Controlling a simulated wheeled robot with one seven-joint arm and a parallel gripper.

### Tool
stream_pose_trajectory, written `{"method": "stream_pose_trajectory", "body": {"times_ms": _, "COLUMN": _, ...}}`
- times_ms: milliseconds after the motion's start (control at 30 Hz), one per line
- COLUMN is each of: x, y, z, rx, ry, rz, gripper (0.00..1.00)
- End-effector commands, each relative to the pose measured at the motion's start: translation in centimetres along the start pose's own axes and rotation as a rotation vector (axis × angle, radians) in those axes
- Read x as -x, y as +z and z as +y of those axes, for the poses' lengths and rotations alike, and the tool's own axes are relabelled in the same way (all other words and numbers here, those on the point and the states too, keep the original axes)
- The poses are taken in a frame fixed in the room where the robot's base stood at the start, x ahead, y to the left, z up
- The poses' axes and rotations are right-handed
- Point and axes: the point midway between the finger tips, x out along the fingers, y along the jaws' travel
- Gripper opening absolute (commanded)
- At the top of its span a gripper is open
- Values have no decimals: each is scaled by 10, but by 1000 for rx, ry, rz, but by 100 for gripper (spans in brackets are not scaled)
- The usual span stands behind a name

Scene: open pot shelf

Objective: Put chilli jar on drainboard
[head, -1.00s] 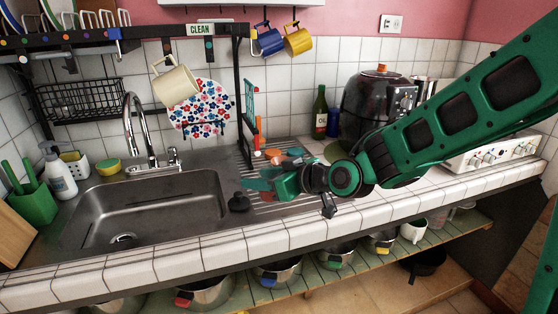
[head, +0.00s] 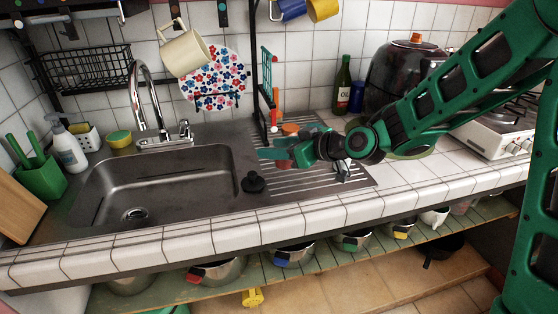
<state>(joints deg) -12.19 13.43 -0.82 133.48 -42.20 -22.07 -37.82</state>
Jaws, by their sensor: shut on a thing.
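My gripper (head: 272,156) is low over the drainboard (head: 310,188), the ribbed steel area right of the sink. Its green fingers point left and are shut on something. A small reddish part, which I take to be the chilli jar (head: 284,163), shows at the fingers; most of it is hidden by the gripper. I cannot tell whether it touches the ribs. An orange-topped thing (head: 290,129) shows just behind the gripper.
The sink (head: 160,185) lies left, with a black plug (head: 253,182) at its right rim. A black rack post (head: 266,80) stands behind the gripper. An oil bottle (head: 342,85) and a dark cooker (head: 400,75) are at the back right. The front ribs look clear.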

Motion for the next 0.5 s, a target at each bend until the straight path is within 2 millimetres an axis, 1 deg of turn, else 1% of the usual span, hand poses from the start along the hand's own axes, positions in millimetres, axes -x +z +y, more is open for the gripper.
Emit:
{"method": "stream_pose_trajectory", "body": {"times_ms": 33, "x": -2, "y": 4, "z": 7, "rx": -1, "ry": 2, "rz": -1, "gripper": 17}}
{"method": "stream_pose_trajectory", "body": {"times_ms": 100, "x": -3, "y": 6, "z": 12, "rx": -1, "ry": 0, "rz": 0, "gripper": 17}}
{"method": "stream_pose_trajectory", "body": {"times_ms": 267, "x": -5, "y": 12, "z": 15, "rx": 0, "ry": -1, "rz": 0, "gripper": 17}}
{"method": "stream_pose_trajectory", "body": {"times_ms": 367, "x": -9, "y": 22, "z": 14, "rx": -2, "ry": -3, "rz": -2, "gripper": 17}}
{"method": "stream_pose_trajectory", "body": {"times_ms": 500, "x": -16, "y": 40, "z": 15, "rx": -2, "ry": -1, "rz": -2, "gripper": 17}}
